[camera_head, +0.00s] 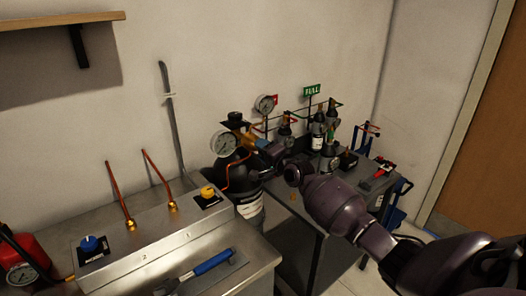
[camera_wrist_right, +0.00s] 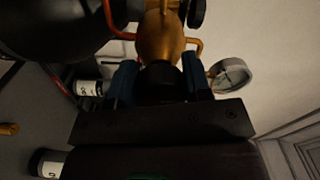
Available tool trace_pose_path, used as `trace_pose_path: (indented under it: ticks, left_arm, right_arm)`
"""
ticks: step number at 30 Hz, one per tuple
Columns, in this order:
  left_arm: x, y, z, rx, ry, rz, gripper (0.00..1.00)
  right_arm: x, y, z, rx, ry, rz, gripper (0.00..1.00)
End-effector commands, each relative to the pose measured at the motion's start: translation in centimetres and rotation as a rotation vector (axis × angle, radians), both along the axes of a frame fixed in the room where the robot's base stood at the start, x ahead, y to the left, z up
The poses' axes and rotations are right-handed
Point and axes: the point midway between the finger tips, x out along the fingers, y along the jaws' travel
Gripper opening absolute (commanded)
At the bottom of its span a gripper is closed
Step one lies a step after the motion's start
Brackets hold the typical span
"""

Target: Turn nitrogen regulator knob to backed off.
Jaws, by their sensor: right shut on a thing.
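My right gripper (camera_head: 269,148) reaches in from the right to the regulator on the dark gas cylinder (camera_head: 237,172). In the right wrist view its two blue fingers (camera_wrist_right: 162,80) stand on either side of a black regulator knob (camera_wrist_right: 167,78) and are shut on it. The brass regulator body (camera_wrist_right: 160,38) lies just beyond the knob; it also shows in the head view (camera_head: 261,142). The knob itself is hidden behind the gripper in the head view, and I cannot read its setting. My left gripper is not in view.
A round gauge (camera_head: 223,143) sits close beside the gripper. A dark bench (camera_head: 285,222) with small bottles, gauges and a green FULL sign (camera_head: 312,91) stands to the right. A steel counter (camera_head: 150,250) with a blue knob (camera_head: 90,244) and yellow knob (camera_head: 208,192) is at left.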

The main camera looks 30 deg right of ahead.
Motion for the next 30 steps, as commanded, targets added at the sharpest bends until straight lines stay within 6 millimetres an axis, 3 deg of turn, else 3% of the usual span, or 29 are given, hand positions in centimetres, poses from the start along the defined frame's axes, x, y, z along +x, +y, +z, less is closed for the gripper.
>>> trace_pose_path:
  ticks: [11, 12, 16, 25, 30]
  left_arm:
    - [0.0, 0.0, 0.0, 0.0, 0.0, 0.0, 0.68]
    - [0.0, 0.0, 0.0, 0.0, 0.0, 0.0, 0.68]
    - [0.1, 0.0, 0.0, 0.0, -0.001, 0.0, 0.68]
    - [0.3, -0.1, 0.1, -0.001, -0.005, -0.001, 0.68]
    - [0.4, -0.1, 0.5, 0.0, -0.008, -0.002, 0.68]
  right_arm:
    - [0.0, 0.0, 0.0, -0.007, 0.0, 0.001, 0.22]
    - [0.0, 0.0, 0.0, -0.007, -0.001, 0.0, 0.51]
    - [0.0, 0.0, 0.0, -0.006, 0.0, 0.0, 0.71]
    - [-0.1, 0.0, 0.0, -0.004, 0.0, 0.0, 0.71]
    - [-1.4, -0.1, 0.0, -0.003, 0.0, 0.001, 0.71]
